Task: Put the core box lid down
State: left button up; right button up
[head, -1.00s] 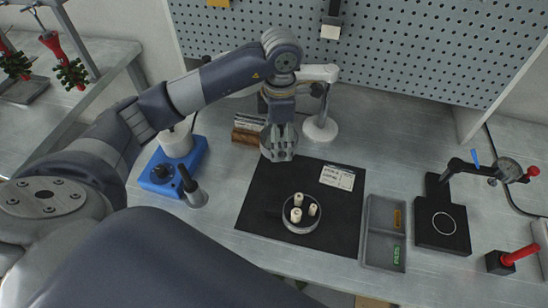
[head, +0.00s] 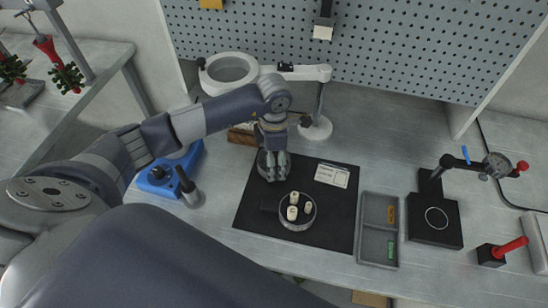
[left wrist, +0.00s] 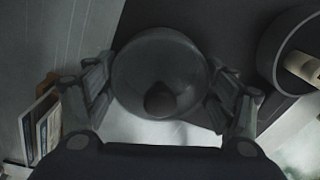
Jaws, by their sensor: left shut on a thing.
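My left gripper (head: 272,174) is shut on the core box lid (head: 262,163), at the upper left corner of the black mat (head: 335,228). In the left wrist view the lid (left wrist: 150,62) is a round grey disc with a dark knob, with a finger on each side. I cannot tell whether it touches the mat. The open round core box (head: 297,224) stands on the mat, below and right of the gripper, with three pale cores (head: 293,212) inside. Part of the box (left wrist: 268,50) shows at the right of the wrist view, apart from the lid. My right gripper is not in view.
A card (head: 332,175) lies on the mat right of the gripper. A small holder (head: 240,136) with cards stands behind the gripper, near the magnifier lamp (head: 316,126). A blue device (head: 160,180) is left; a grey tray (head: 378,250) is right. The mat's lower left is clear.

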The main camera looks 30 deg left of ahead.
pick_arm(q)
jog(key=o, duration=1)
jog(key=shift+o, duration=0.2)
jog(key=shift+r+p, duration=0.25)
jog(key=shift+p, duration=0.05)
notch_tip(320, 180, up, 11)
jog(key=shift+f+b, duration=0.2)
jog(key=shift+b, duration=1.05)
jog(key=shift+r, duration=0.55)
